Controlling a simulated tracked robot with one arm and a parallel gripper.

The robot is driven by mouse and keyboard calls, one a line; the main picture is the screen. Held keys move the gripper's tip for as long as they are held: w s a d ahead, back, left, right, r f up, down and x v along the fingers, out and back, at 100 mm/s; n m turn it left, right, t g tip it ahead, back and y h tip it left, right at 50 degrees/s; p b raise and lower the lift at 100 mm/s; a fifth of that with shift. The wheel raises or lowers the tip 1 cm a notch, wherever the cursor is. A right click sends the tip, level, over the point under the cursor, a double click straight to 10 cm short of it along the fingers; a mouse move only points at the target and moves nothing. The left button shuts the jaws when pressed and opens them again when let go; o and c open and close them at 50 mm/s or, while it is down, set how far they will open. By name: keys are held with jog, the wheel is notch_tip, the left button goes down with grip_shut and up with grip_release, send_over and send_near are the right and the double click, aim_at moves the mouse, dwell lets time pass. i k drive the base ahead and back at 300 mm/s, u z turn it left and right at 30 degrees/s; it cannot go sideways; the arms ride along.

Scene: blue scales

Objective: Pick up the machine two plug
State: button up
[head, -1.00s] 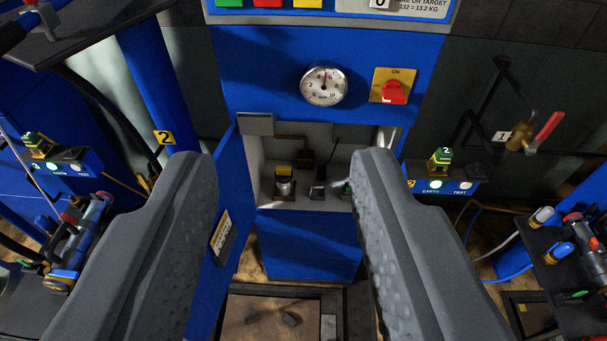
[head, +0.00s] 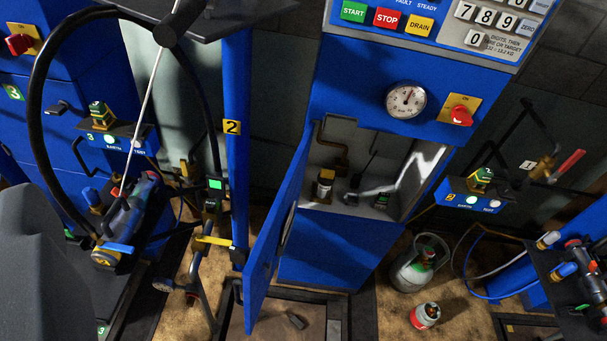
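A small green and yellow plug (head: 480,178) sits upright on a blue bracket (head: 452,202) at the right, which carries EARTH and TEST lights. A "2" shows on the plug. Only one grey finger of my gripper (head: 35,265) is in view, at the lower left edge. It is far to the left of the plug and not touching it. The other finger is out of view, so I cannot tell how far apart they are. A similar plug (head: 101,115) sits on the left bracket marked 3.
The blue machine's cabinet (head: 325,250) stands in the middle, its door (head: 272,235) open toward me. Hoses and a dark shelf (head: 570,290) lie at far right.

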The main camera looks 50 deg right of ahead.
aim_at(355, 181)
jog(key=u, duration=1.1)
jog(key=k, duration=2.3)
jog(key=z, duration=1.85)
jog(key=i, duration=1.05)
jog(key=u, duration=0.05)
